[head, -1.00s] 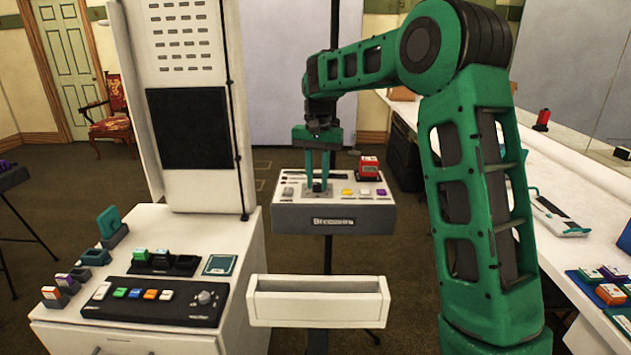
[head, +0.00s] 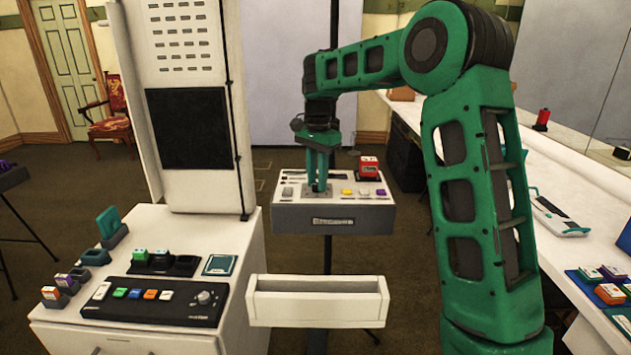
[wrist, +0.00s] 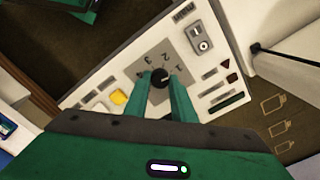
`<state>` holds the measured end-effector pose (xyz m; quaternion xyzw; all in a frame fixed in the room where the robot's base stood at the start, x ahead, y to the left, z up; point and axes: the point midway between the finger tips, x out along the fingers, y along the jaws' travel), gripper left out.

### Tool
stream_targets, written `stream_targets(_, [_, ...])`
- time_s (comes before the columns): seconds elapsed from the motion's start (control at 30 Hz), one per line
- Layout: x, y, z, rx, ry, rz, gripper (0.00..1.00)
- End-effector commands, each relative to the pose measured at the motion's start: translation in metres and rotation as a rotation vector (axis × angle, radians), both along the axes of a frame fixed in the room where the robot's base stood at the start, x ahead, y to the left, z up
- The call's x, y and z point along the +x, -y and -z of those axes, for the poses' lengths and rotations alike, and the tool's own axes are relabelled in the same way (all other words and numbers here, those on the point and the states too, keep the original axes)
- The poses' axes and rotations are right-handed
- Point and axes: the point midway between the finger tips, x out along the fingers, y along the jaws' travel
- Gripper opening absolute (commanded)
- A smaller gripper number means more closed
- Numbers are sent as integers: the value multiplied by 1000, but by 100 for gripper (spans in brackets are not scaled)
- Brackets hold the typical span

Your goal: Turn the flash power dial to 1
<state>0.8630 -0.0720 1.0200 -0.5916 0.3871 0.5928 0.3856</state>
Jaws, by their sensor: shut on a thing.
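The flash power dial (wrist: 159,76) is a round black knob on a grey square plate, with the numbers 1 to 4 printed around it in the wrist view. It sits on the white top of the control box (head: 345,218). My gripper (wrist: 164,84) is shut on the dial, a green finger on each side. In the head view my gripper (head: 318,188) points straight down onto the plate, and its fingers hide the dial. I cannot clearly tell which number the dial's mark points at.
A red block-like device (head: 369,167) stands at the box's back right, near yellow and purple buttons. A white tray (head: 318,313) is in front of the box. A white cabinet (head: 130,225) with a black button panel (head: 155,299) stands at left, a long counter (head: 590,210) at right.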

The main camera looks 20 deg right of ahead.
Motion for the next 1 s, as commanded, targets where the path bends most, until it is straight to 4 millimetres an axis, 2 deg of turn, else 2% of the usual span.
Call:
stream_targets(0.33, [4,-4,-4,1,15,-7,1])
stream_targets(0.37, [4,-4,-4,1,15,-7,30])
stream_targets(0.4, [4,-4,-4,2,14,-7,40])
stream_targets(0.43, [3,-4,-3,2,14,-7,42])
stream_targets(0.77, [2,-1,-4,1,6,-3,42])
stream_targets(0.87, [2,-1,-12,0,7,-2,42])
stream_targets(1.0, [2,-2,-35,-1,8,-3,42])
